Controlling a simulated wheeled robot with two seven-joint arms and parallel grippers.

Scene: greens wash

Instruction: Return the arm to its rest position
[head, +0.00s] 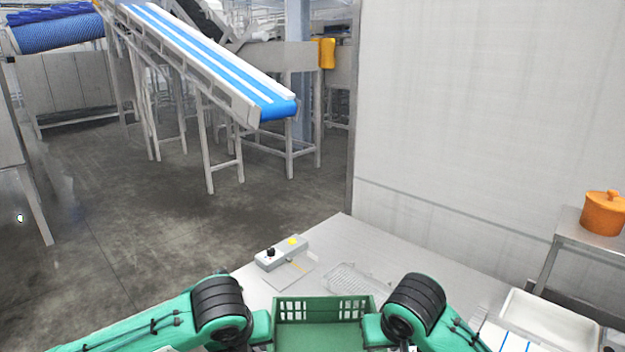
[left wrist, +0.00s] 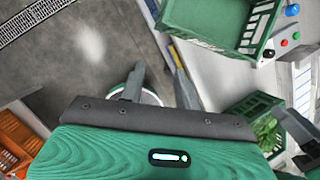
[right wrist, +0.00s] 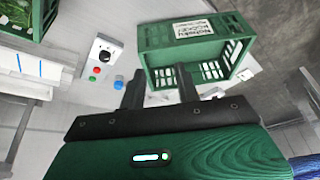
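My two arms come in at the bottom of the head view, on either side of an empty green crate (head: 322,308) on the steel table. The grippers are not clearly visible there. In the left wrist view my left gripper (left wrist: 158,80) has its fingers apart with nothing between them, over the floor beside the table edge. In the right wrist view my right gripper (right wrist: 160,82) also has its fingers apart and empty. Its tips show at the lower edge of a labelled green crate (right wrist: 155,38); I cannot tell whether they touch.
A control box (head: 281,253) and a wire basket (head: 355,283) lie on the table (head: 318,243). A green crate with leafy greens (left wrist: 240,112) and an orange crate (left wrist: 18,135) show in the left wrist view. A white tray (head: 550,325) and wall (head: 480,120) stand right.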

